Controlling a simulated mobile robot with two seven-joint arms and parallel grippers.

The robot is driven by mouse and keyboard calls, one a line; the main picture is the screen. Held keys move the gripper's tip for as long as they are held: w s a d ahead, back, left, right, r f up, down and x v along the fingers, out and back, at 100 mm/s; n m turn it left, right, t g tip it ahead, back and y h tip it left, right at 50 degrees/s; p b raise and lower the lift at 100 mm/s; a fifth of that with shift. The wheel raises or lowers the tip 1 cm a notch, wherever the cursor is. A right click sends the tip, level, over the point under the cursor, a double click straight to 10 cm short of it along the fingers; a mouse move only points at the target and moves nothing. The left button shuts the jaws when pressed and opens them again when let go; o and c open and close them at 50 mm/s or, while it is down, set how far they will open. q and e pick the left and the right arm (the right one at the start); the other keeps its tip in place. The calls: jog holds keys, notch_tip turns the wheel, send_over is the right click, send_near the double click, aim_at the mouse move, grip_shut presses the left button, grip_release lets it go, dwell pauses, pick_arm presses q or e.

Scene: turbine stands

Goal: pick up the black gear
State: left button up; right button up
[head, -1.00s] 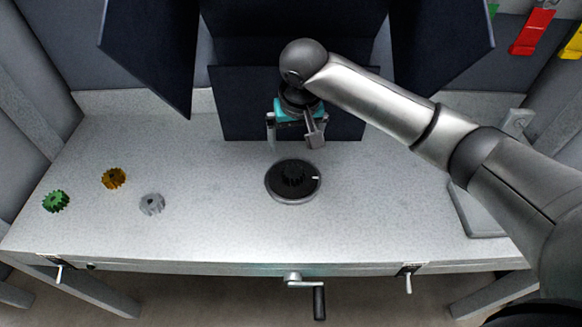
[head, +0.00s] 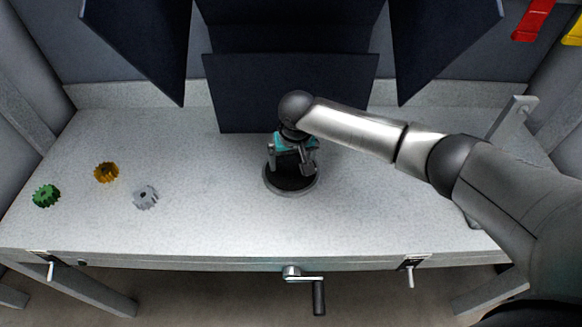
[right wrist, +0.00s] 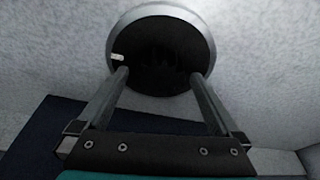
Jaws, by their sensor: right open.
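The black gear (right wrist: 162,57) is a faint dark shape on the black round plate (right wrist: 140,30) in the right wrist view. That plate has a silver rim and a small white mark, and it also shows on the table in the head view (head: 292,187). There the gripper largely hides the gear. My right gripper (head: 290,168) is open and points down over the plate. In the right wrist view its two fingertips (right wrist: 159,75) are spread, with the gear just beyond the gap between them. I cannot tell the exact height left. My left gripper is not in view.
A green gear (head: 46,195), an orange gear (head: 106,172) and a grey gear (head: 145,197) lie on the left of the grey table (head: 220,220). Dark panels (head: 290,90) stand behind. A crank handle (head: 305,282) hangs at the front edge. The table around the plate is clear.

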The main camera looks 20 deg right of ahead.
jog(key=shift+w+f, duration=0.1)
jog(key=shift+f, duration=0.15)
jog(key=shift+c, duration=0.2)
grip_shut()
dwell(0.5)
jog(key=shift+r, duration=0.1)
